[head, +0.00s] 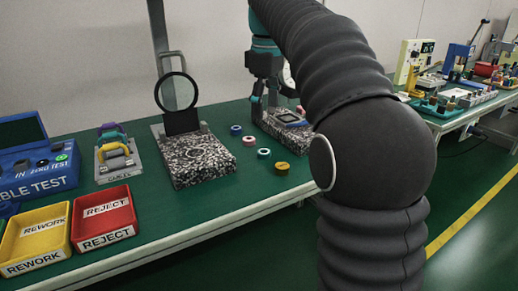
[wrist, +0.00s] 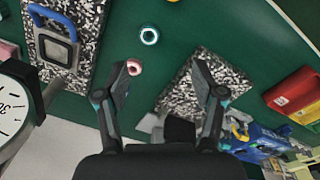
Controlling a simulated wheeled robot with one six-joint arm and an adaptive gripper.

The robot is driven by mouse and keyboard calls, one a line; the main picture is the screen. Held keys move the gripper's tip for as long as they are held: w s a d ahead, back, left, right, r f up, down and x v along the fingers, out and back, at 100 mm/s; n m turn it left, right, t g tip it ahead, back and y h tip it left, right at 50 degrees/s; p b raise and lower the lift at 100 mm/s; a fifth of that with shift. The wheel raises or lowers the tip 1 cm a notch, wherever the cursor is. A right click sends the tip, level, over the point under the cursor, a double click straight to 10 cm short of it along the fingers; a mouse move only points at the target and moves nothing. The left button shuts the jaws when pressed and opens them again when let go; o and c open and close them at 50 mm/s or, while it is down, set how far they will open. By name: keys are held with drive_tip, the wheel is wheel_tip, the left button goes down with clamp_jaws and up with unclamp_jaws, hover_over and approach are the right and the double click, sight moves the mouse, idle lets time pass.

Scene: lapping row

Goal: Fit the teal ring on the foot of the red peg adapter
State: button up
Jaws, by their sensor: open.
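The teal ring (head: 263,153) lies on the green bench, between a red ring-like piece (head: 249,141) and a yellow piece (head: 282,168). In the wrist view the teal ring (wrist: 149,35) lies flat, with the red-pink piece (wrist: 134,67) beside the left fingertip. I cannot tell whether that piece is the red peg adapter; no clear peg shows. My gripper (wrist: 165,82) is open and empty, its fingers wide apart. In the head view my gripper (head: 263,100) hangs near the speckled plate at the back, behind the ring.
Two speckled plates flank the pieces, one with a magnifier (head: 178,92), one with a grey-blue frame (head: 290,119). A blue ring (head: 236,130) lies behind the red piece. Yellow (head: 20,249) and red (head: 122,232) bins stand at left. A dial (wrist: 14,105) shows in the wrist view.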

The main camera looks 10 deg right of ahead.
drive_tip(key=w+n, duration=0.1)
drive_tip(key=w, duration=0.2)
drive_tip(key=b, duration=0.2)
hover_over(264, 154)
drive_tip(key=w, duration=0.1)
drive_tip(key=shift+g, duration=0.3)
wheel_tip(264, 154, down, 8)
drive_tip(key=shift+w+a+r, duration=0.1)
drive_tip(key=shift+w, duration=0.05)
drive_tip(key=shift+d+f+b, duration=0.15)
drive_tip(key=shift+f+b, duration=0.25)
drive_tip(key=shift+f, duration=0.95)
drive_tip(key=shift+d+f+b, duration=0.1)
drive_tip(key=shift+f+b, duration=0.25)
drive_tip(key=shift+f, duration=1)
drive_tip(key=c, duration=1.1)
